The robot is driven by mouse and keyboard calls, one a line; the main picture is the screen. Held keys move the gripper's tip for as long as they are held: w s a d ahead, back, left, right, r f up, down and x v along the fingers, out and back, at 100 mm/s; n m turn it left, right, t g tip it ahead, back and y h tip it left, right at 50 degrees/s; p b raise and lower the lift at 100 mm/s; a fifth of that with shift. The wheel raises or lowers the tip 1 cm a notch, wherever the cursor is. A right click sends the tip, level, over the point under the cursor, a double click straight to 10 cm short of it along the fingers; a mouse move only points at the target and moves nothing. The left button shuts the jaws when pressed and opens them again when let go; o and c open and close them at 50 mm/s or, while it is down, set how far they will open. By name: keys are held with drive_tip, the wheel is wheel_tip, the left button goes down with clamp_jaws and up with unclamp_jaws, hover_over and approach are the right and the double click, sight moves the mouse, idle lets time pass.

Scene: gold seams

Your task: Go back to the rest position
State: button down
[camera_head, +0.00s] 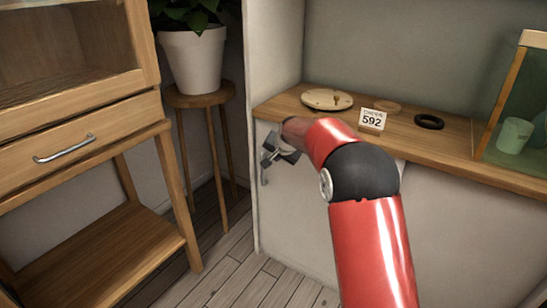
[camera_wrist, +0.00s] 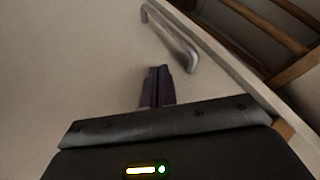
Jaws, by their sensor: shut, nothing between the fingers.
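My red and black arm reaches forward in the head view, to the front of the white cabinet (camera_head: 300,225) under the wooden counter. My gripper (camera_head: 270,158) is at the cabinet's left part, close to a metal handle there. In the wrist view my gripper's dark fingers (camera_wrist: 157,72) are together with nothing between them. The curved metal handle (camera_wrist: 172,35) is just beyond and to the right of the fingertips, apart from them in the picture. Most of the handle is hidden behind the gripper in the head view.
The counter (camera_head: 460,140) holds a round wooden disc (camera_head: 327,99), a card reading 592 (camera_head: 373,119), a black ring (camera_head: 429,121) and a glass case with a green cup (camera_head: 514,135). A wooden drawer unit (camera_head: 90,140) and a stool (camera_head: 200,99) with a potted plant (camera_head: 193,60) stand left. Floor (camera_head: 235,265) shows between.

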drive_tip(key=s+d+r+n, duration=0.1)
drive_tip(key=s+d+r, duration=0.2)
drive_tip(key=s+r, duration=0.35)
drive_tip(key=s+d+r, duration=0.4)
drive_tip(key=s+r, duration=0.1)
drive_tip(key=s, duration=0.3)
drive_tip(key=s+d+f+n+h, duration=0.1)
drive_tip(key=s+d, duration=0.2)
drive_tip(key=s, duration=0.8)
drive_tip(key=s+d+f+n+g, duration=0.1)
drive_tip(key=s+d+f, duration=0.1)
drive_tip(key=s, duration=0.9)
drive_tip(key=s+d+f+n+g+h, duration=0.1)
drive_tip(key=s+d, duration=0.3)
drive_tip(key=s, duration=0.8)
drive_tip(key=shift+d+f+n+h, duration=0.2)
drive_tip(key=shift+f+n+h, duration=0.1)
drive_tip(key=shift+f+n, duration=0.1)
